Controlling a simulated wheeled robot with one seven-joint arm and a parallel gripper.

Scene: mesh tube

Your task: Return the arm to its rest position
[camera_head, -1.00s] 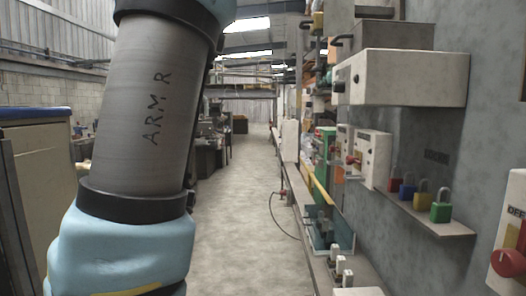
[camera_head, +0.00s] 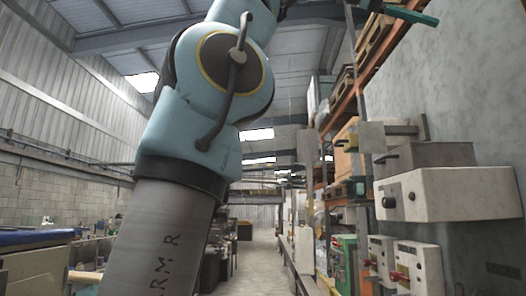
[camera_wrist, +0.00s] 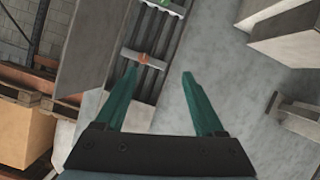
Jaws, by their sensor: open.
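My gripper (camera_wrist: 159,74) shows in the wrist view as two green fingers spread apart, with nothing between their tips. In the head view a green finger of my gripper (camera_head: 403,14) shows at the top right, in front of the upper wall and beside the orange racking. My arm (camera_head: 190,165) rises from the bottom left of the head view, with a grey link and a pale blue joint, and bends right at the top. Part of it is cut off by the top edge.
Orange racking (camera_head: 350,105) with pallets stands at the right. A large white box (camera_head: 450,195) and smaller switch boxes (camera_head: 418,268) are on the right wall. A beige cabinet (camera_head: 35,272) stands at the lower left. The aisle floor (camera_head: 257,268) down the middle is clear.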

